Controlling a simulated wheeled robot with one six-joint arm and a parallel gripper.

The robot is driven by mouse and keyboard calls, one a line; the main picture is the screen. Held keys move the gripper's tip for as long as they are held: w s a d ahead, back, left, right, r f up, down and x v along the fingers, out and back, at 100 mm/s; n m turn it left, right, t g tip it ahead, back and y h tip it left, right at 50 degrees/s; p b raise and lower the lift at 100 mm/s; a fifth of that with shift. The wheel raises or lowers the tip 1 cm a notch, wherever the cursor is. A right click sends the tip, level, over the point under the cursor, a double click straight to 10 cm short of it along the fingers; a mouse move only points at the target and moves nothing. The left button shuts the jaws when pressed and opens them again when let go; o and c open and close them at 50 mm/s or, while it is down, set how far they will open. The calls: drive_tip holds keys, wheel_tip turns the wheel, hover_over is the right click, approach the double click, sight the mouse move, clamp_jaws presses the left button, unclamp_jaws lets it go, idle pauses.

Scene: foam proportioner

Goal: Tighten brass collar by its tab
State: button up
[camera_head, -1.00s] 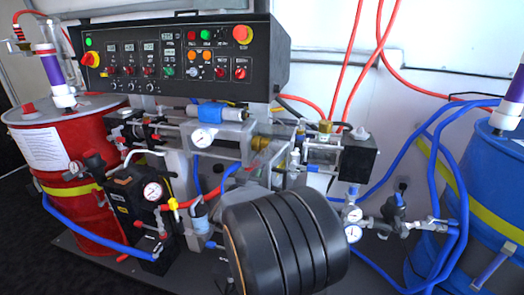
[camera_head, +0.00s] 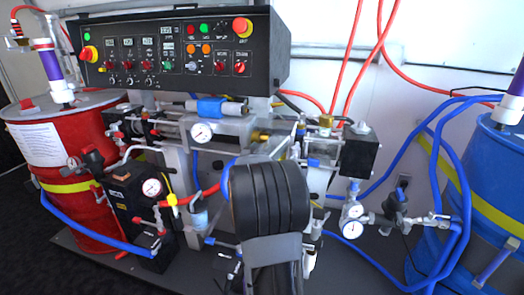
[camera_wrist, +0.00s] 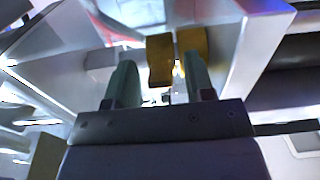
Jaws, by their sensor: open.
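In the wrist view, the two grey-green fingers of my gripper (camera_wrist: 160,82) are apart. The brass collar (camera_wrist: 160,60) shows as two brass blocks side by side with a narrow gap, just ahead of and between the fingertips. I cannot tell which part is the tab, or whether a finger touches it. In the head view, a bit of brass (camera_head: 262,136) shows at the right end of the pump block, just above my black arm. My gripper is hidden behind the arm there.
A black control panel (camera_head: 180,55) stands above the pumps. A red drum (camera_head: 65,145) is on the left and a blue drum (camera_head: 490,180) on the right. Gauges and blue hoses (camera_head: 440,150) crowd both sides. Pale metal walls (camera_wrist: 250,45) flank the brass in the wrist view.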

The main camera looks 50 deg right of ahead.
clamp_jaws()
drive_tip(key=shift+f+h+b, duration=0.3)
drive_tip(key=shift+f+b, duration=0.1)
drive_tip(key=shift+b, duration=0.8)
drive_tip(key=shift+w+d+f+t+h+b, duration=0.1)
drive_tip(key=shift+t+h+b, duration=0.2)
drive_tip(key=shift+b, duration=0.65)
drive_tip(key=shift+r, duration=0.25)
unclamp_jaws()
drive_tip(key=p+v, duration=0.2)
drive_tip(key=v, duration=1.1)
drive_tip(key=shift+s+a, duration=0.2)
drive_tip(key=shift+a, duration=0.15)
